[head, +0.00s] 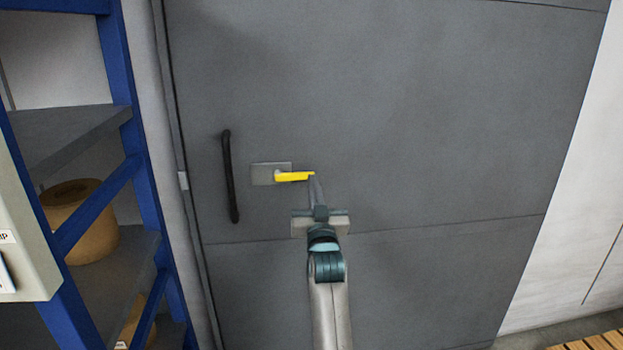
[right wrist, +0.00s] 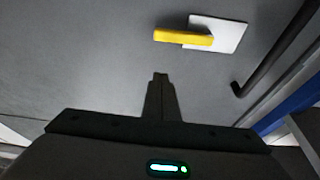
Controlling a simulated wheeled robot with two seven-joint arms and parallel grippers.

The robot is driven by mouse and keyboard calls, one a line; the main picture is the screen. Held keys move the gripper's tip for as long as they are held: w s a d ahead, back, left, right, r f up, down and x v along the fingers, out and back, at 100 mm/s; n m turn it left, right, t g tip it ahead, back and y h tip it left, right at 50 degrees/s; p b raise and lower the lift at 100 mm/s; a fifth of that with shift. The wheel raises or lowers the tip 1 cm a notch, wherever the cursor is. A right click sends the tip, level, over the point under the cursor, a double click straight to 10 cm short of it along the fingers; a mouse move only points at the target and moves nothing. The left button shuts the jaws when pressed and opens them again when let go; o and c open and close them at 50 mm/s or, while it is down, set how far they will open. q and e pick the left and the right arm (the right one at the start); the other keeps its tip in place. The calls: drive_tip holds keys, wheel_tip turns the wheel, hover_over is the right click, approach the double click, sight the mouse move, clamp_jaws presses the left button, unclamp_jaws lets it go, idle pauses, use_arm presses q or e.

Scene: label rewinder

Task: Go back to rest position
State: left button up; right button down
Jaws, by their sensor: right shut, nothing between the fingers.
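My right gripper (head: 317,188) is in front of the grey door (head: 400,130), with its fingers closed together and nothing between them. Its fingertips appear close to the free end of the yellow lever handle (head: 293,177) in the head view. In the right wrist view, the closed fingers (right wrist: 161,80) point at the door, and a gap shows between them and the yellow lever (right wrist: 184,38). The lever lies about level on its light plate (head: 264,174). The door appears closed. My left gripper is not in view.
A black vertical pull bar (head: 229,175) is on the door, left of the lever. A blue-framed shelf rack (head: 119,50) with tan round containers (head: 80,215) stands at the left. A pale box (head: 25,235) is at the left edge. Wooden slats (head: 600,342) show at bottom right.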

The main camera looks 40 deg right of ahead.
drive_tip(key=shift+s+a+f, duration=0.2)
drive_tip(key=shift+s+a, duration=0.1)
drive_tip(key=shift+s, duration=0.2)
drive_tip(key=shift+f, duration=0.1)
